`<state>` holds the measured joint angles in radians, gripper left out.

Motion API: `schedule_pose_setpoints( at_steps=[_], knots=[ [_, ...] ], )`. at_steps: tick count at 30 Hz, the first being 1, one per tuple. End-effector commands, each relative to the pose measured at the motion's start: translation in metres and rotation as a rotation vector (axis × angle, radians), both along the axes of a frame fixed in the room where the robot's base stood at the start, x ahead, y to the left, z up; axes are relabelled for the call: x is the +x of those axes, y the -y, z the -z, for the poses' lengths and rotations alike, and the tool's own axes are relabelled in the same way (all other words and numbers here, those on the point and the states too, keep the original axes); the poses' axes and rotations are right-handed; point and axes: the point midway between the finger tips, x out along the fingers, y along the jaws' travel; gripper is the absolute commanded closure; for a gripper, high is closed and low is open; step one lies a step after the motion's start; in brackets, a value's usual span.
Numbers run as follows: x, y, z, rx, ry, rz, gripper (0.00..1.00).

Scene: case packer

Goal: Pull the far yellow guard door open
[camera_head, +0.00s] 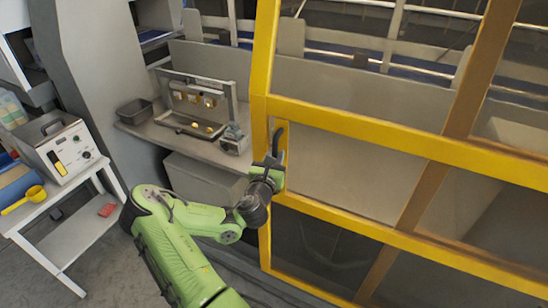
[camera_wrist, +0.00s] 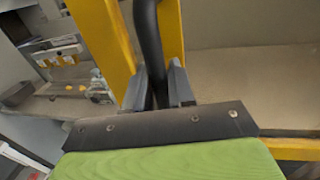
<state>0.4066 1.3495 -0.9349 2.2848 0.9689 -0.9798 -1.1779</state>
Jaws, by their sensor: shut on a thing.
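The yellow guard door (camera_head: 350,122) has a yellow frame with clear panes and fills the right half of the head view. Its left upright also shows in the wrist view (camera_wrist: 103,38). A dark curved handle (camera_head: 279,136) is mounted near that upright. In the wrist view the handle (camera_wrist: 148,45) runs down between my fingers. My gripper (camera_head: 270,167) is shut on the handle, and in the wrist view its two fingers (camera_wrist: 158,88) lie on either side of the bar. The lower end of the handle is hidden by my gripper.
Left of the door, a grey shelf (camera_head: 165,138) bears a metal bin (camera_head: 134,111) and a fixture with yellow parts (camera_head: 195,102). A white table (camera_head: 62,212) with a white device (camera_head: 62,148) and a yellow scoop (camera_head: 24,200) stands at the far left. Floor shows beside it.

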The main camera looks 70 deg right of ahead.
Motion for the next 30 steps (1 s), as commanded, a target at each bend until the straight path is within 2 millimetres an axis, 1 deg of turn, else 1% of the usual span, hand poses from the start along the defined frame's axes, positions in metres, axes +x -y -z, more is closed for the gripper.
schedule_pose_setpoints(
  at_steps=[1,2,4,5,12,14,17,21,24,27,30],
  knots=[
    [-0.002,0.0,-0.002,-0.005,-0.002,0.006,1.0],
    [-0.002,0.0,-0.002,-0.005,-0.002,0.006,0.73],
    [-0.002,0.0,-0.002,-0.004,-0.002,0.006,0.62],
    [-0.002,0.0,-0.002,-0.004,-0.002,0.005,0.6],
    [-0.001,0.0,-0.001,-0.002,0.0,0.002,0.6],
    [0.0,0.0,-0.005,-0.002,0.001,0.002,0.6],
    [-0.001,0.0,-0.023,-0.004,0.005,0.003,0.6],
    [-0.001,0.0,-0.063,-0.005,0.008,0.004,0.6],
    [-0.002,0.0,-0.085,-0.004,0.006,0.003,0.6],
    [-0.002,0.0,-0.098,-0.004,0.007,0.004,0.6],
    [-0.002,0.0,-0.103,-0.003,0.003,0.004,0.6]
  ],
)
